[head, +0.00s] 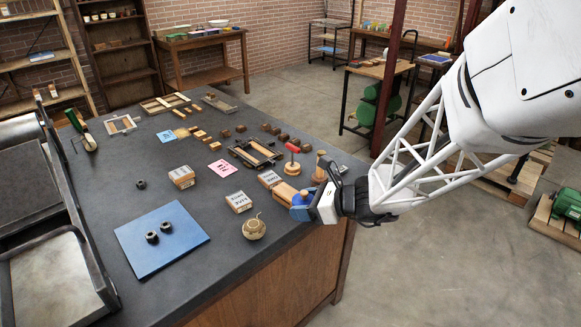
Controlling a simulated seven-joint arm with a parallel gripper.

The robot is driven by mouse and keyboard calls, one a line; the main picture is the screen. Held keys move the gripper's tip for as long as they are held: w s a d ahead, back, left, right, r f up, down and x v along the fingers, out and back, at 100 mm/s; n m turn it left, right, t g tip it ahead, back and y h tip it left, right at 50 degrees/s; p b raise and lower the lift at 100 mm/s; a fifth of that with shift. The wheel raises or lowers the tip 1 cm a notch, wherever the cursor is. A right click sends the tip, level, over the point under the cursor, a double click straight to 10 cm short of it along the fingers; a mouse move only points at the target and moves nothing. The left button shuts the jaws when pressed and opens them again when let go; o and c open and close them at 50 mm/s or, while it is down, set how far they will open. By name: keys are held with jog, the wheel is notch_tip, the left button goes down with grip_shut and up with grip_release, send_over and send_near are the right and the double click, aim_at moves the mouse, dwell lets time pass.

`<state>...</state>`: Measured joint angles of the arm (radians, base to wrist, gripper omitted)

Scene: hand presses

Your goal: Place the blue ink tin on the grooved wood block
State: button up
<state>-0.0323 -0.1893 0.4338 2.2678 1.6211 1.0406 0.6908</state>
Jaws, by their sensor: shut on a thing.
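My gripper (304,205) is at the right edge of the dark bench, reaching in from the right. It is shut on the blue ink tin (299,214), which shows as a small blue shape at the fingertips and is partly hidden by the gripper. A light wood block (285,192), which looks like the grooved block, lies just left of and behind the tin. Its grooves are too small to make out. I cannot tell whether the tin touches the block or is above it.
A wooden frame press (256,154) stands behind. A blue mat (161,240) holds two dark rings. The bench's middle has free room.

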send_over(288, 191)
jog(key=shift+s+f, duration=0.45)
jog(key=shift+f, duration=0.2)
jog(key=shift+w, duration=0.1)
dwell(0.3)
jog(key=shift+w+a+f, duration=0.1)
jog(key=shift+w, duration=0.3)
jog(key=shift+f, duration=1.7)
jog(key=shift+f, duration=0.1)
jog(key=o, duration=1.1)
jog(key=shift+f, duration=0.1)
jog(key=shift+r, duration=0.2)
jog(key=shift+v, duration=6.05)
